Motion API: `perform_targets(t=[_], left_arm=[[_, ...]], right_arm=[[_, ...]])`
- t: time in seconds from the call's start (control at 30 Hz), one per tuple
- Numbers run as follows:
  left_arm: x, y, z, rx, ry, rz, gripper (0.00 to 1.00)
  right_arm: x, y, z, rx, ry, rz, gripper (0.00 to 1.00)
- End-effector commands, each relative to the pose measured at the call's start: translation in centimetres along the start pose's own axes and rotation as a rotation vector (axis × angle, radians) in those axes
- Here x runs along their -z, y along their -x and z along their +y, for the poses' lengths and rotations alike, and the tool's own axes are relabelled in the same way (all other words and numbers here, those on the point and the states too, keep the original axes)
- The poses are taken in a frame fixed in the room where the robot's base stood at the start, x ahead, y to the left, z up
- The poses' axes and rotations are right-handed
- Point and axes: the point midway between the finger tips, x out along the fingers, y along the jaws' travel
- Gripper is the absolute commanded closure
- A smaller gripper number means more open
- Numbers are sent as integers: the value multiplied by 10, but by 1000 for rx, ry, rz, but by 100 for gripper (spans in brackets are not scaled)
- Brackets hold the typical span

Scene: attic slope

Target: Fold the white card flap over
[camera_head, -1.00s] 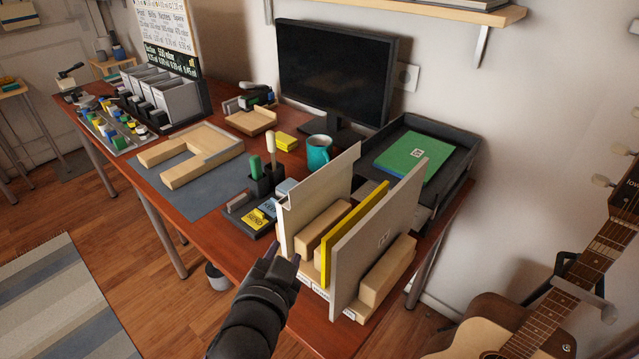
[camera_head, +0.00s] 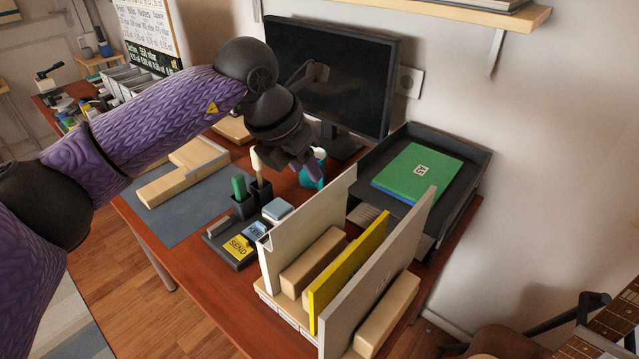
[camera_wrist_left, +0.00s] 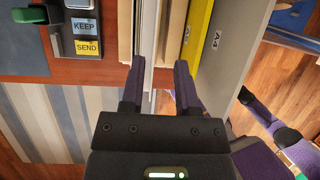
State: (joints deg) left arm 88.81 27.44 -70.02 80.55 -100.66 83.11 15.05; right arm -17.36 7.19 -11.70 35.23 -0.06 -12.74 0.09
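The tall white card (camera_head: 308,222) stands upright as the left wall of a sorter on the desk, with a small bent lip at its near top corner. It shows nearly edge-on in the left wrist view (camera_wrist_left: 148,45). My left gripper (camera_head: 308,172) hangs above the desk, near the teal mug (camera_head: 313,170) in the head view. In the left wrist view its two fingers (camera_wrist_left: 160,80) are apart, with the card's edge in line with the gap. Whether they touch it I cannot tell. My right gripper does not show clearly.
A yellow divider (camera_head: 348,262), wooden blocks and another white panel (camera_head: 375,285) stand right of the card. A SEND and KEEP pad (camera_head: 237,246) and a pen holder (camera_head: 250,200) are to its left. A black tray (camera_head: 465,165) and monitor (camera_head: 330,75) are behind.

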Motion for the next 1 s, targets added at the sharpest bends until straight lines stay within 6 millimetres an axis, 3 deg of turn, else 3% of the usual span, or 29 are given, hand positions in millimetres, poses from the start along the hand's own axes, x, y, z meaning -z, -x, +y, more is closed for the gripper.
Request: perform_targets(t=[0.07,0.3,0.43,0.57,0.8,1.0], left_arm=[[2,-4,7,-30,5,17,61],[4,-62,7,-26,3,19,61],[4,-86,7,-25,2,17,61],[3,-96,7,-25,0,15,61],[2,-96,7,-25,0,13,61],[2,-96,7,-24,0,13,100]], right_arm=[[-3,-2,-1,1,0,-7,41],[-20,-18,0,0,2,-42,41],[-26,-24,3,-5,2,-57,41],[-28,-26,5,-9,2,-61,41],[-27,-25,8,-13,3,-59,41],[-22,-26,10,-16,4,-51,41]])
